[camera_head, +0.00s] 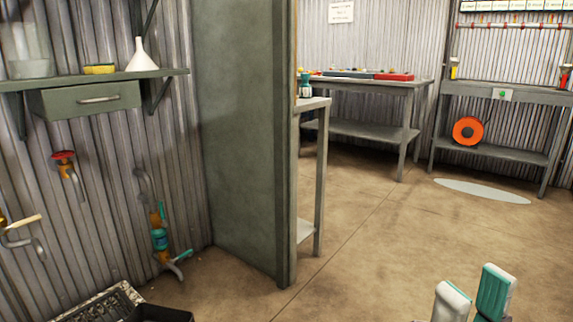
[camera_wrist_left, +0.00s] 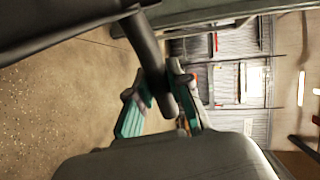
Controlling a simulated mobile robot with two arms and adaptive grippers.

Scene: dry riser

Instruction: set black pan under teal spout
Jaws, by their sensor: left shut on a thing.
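The black pan (camera_head: 163,314) shows at the bottom left edge of the head view, mostly cut off, in front of the wall pipes. In the left wrist view the pan's dark body (camera_wrist_left: 60,22) fills the top left, and its black handle (camera_wrist_left: 148,48) runs down between my fingers. My left gripper (camera_wrist_left: 158,98) is shut on that handle. The pipe with the teal spout (camera_head: 159,239) is low on the corrugated wall, with a teal lever (camera_head: 184,255) beside its lower end. My right gripper (camera_head: 474,290) is open and empty at the lower right of the head view.
A dark floor grate (camera_head: 100,304) lies beside the pan. A red-handled tap (camera_head: 64,160) and another tap (camera_head: 20,225) are on the wall. A green partition (camera_head: 238,130) stands right of the spout.

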